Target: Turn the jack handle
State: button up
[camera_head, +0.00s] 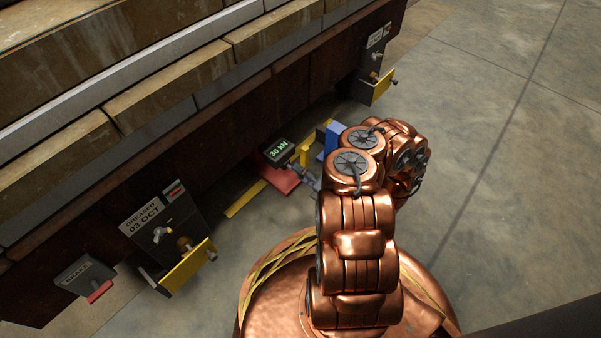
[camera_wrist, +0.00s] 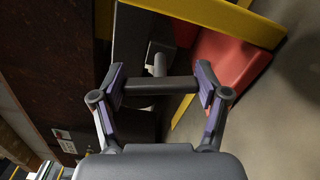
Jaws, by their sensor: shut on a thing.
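The jack has a red body (camera_head: 282,179) low beside the dark side of the long structure, with a display (camera_head: 279,150) reading 30 kN above it. In the wrist view the red body (camera_wrist: 225,65) is at the upper right. The jack handle, a dark crossbar (camera_wrist: 158,86) on a short grey shaft (camera_wrist: 160,63), spans the space between my gripper's fingers. My gripper (camera_wrist: 160,88) is shut on this bar, with a purple pad at each end. In the head view my copper arm hides most of the gripper and handle.
Yellow-plated brackets stand along the structure, one at the left (camera_head: 185,265) and one at the far end (camera_head: 380,86). A grey box with a red lever (camera_head: 85,278) is at the lower left. A blue part (camera_head: 333,137) stands by the jack. Open concrete floor (camera_head: 510,170) lies to the right.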

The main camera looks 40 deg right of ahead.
jog(key=shift+m, duration=1)
jog(key=o, duration=1.2)
jog(key=shift+c, duration=0.2)
jog(key=v, duration=1.2)
jog(key=shift+r, duration=0.1)
